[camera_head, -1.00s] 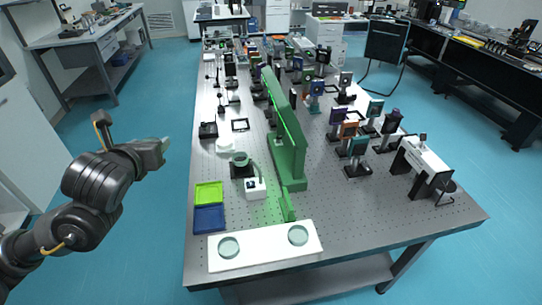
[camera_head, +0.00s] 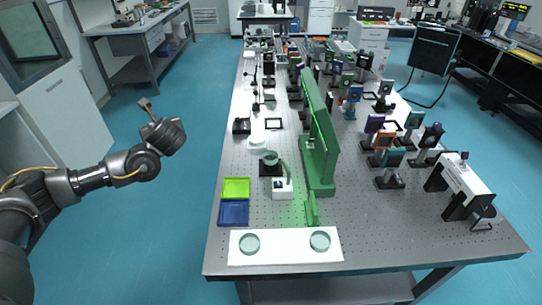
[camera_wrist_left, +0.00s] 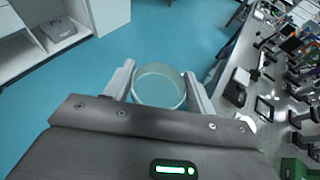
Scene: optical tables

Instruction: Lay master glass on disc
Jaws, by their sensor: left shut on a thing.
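My left gripper (camera_wrist_left: 159,74) is shut on a round clear glass (camera_wrist_left: 158,90), with one finger on each side of it. A further round greenish piece (camera_head: 270,157) is on a small dark stand. I cannot tell which piece is named the master glass. My right gripper is out of view.
A lime tray (camera_head: 236,188) and a blue tray (camera_head: 233,213) sit at the table's left edge. A tall green barrier (camera_head: 320,150) stands mid-table, with a white block (camera_head: 282,188) beside it. Several optical mounts crowd the far and right areas.

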